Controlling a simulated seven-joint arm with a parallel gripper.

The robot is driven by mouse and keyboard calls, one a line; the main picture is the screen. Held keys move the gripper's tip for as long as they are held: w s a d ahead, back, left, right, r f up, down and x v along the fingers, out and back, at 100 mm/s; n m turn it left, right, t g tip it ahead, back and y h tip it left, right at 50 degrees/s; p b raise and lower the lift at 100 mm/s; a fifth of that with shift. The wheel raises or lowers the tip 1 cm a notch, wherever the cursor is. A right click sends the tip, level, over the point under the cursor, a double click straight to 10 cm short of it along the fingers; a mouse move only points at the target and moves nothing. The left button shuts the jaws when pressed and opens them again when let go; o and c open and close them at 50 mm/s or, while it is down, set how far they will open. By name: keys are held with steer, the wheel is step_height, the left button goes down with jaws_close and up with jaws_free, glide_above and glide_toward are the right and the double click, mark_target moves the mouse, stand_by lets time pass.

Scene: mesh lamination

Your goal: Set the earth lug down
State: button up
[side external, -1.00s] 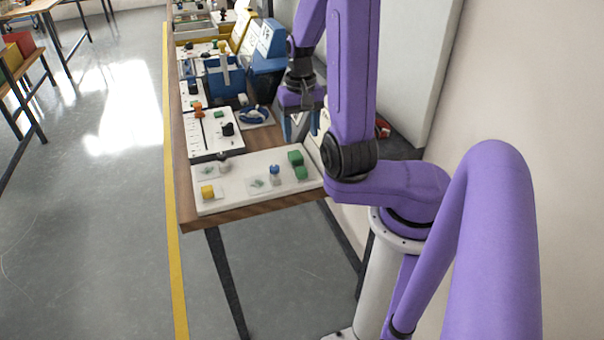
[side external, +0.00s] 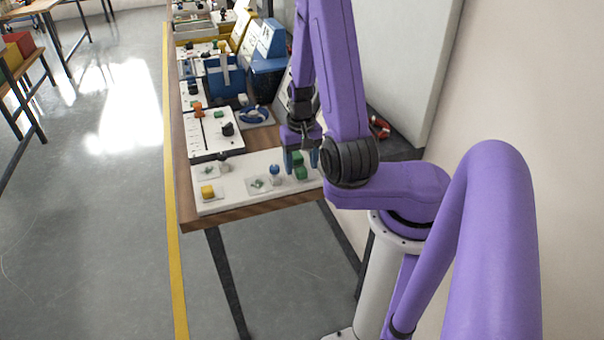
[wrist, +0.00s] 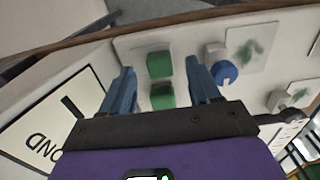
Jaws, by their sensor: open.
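Two green blocks sit at the right end of a white panel; neither is labelled, and I cannot tell which is the earth lug. In the side view the farther green block (side external: 297,158) is partly behind my gripper (side external: 300,160), and the nearer green block (side external: 301,173) is just in front of it. In the wrist view my gripper (wrist: 159,66) is open, its blue fingers on either side of the green blocks, one (wrist: 159,64) near the fingertips and one (wrist: 162,96) closer to the palm. I cannot tell whether a finger touches either.
The white panel (side external: 240,200) also carries a blue-topped grey post (side external: 275,172), a yellow block (side external: 207,191) and a grey knob (side external: 224,167). Behind it is another panel with a black knob (side external: 228,129). A wall stands to the right.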

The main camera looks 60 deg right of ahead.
steer(key=shift+f, duration=0.7)
jaws_close()
steer(key=shift+r, duration=0.2)
steer(key=shift+r, duration=0.55)
steer(key=s+a+r, duration=0.5)
steer(key=s+r, duration=0.6)
steer(key=s, duration=0.1)
steer(key=shift+s+a+r, duration=0.15)
steer(key=shift+s+r, duration=0.1)
